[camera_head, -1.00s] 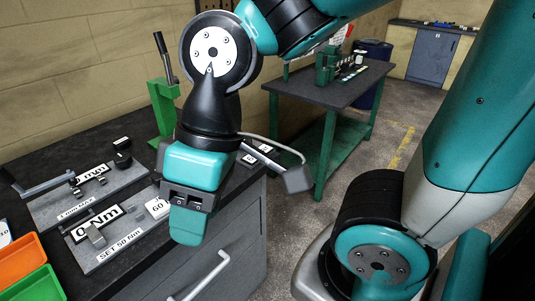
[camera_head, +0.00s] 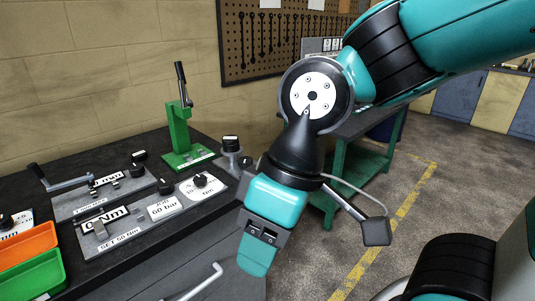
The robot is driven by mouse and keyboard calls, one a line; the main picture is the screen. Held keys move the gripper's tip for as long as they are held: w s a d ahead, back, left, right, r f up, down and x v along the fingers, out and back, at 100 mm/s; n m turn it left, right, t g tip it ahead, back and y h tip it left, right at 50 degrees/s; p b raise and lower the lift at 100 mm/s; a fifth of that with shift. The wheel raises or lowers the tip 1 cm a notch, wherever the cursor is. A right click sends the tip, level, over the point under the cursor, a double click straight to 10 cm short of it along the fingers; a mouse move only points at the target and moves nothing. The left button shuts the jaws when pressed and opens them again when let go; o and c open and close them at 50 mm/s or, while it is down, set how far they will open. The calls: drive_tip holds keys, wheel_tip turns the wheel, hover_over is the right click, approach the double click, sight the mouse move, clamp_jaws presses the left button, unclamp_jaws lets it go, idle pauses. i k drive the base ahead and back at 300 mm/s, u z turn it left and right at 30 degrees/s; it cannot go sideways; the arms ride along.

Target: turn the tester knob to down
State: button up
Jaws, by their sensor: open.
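Several black knobs stand on the dark workbench, and which one is the tester knob I cannot tell for sure. One knob (camera_head: 200,180) sits on a round white dial plate marked "Nm". Another knob (camera_head: 165,186) stands at the right of the plate marked "0 Nm" and "SET 50 Nm" (camera_head: 112,240). A third knob (camera_head: 139,156) is farther back, by the "mm" plate (camera_head: 82,203). My gripper (camera_head: 257,254) hangs in front of the bench's right edge, pointing down, open and touching no knob. Its fingertips are largely hidden by its own body.
A green press (camera_head: 182,135) with an upright lever stands at the back of the bench. Orange (camera_head: 28,243) and green (camera_head: 35,275) bins are at the front left. A crank handle (camera_head: 62,184) sticks up at the left. A drawer handle (camera_head: 195,285) juts from the bench front.

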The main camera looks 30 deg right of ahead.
sight(244, 162)
drive_tip(key=z, duration=0.75)
drive_tip(key=i, duration=1.3)
drive_tip(key=u, duration=0.05)
